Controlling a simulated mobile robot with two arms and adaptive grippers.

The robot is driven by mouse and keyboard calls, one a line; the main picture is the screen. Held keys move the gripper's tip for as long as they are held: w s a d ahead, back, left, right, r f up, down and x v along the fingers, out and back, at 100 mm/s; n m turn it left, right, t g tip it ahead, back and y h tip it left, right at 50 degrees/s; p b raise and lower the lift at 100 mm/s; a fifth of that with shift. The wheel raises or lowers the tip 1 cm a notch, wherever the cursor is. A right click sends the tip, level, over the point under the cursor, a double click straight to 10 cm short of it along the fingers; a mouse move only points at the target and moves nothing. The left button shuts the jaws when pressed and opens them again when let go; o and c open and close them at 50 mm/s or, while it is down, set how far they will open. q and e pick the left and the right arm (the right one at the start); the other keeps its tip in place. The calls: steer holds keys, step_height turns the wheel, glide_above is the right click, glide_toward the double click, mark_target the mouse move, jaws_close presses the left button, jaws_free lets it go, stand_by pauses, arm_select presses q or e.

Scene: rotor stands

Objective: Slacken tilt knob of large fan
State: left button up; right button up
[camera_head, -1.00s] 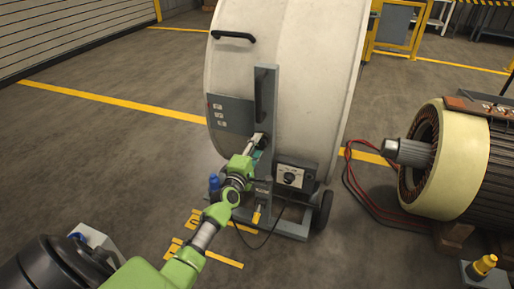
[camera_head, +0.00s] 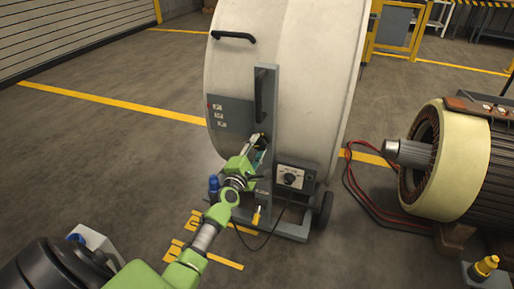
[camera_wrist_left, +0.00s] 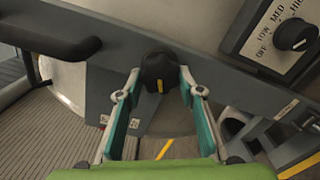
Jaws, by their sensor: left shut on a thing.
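The large fan (camera_head: 300,85) is a big off-white drum on a grey wheeled stand. Its tilt knob (camera_wrist_left: 160,72) is a black knob with a yellow mark, on the grey upright in the left wrist view. My left gripper (camera_wrist_left: 160,88) is shut on the knob, with a teal-lined finger on each side of it. In the head view my left gripper (camera_head: 258,143) is at the fan's upright and largely hides the knob. My right gripper is not in view.
A speed control box (camera_head: 292,177) with a dial sits right of the upright. A black handle (camera_wrist_left: 50,38) is left of the knob in the wrist view. A large motor stator (camera_head: 460,160) and red cables (camera_head: 355,185) lie to the right.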

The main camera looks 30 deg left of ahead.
arm_select(q)
steer(key=o, duration=1.1)
steer(key=shift+s, duration=0.1)
steer(key=v, duration=1.2)
steer(key=shift+f, duration=0.1)
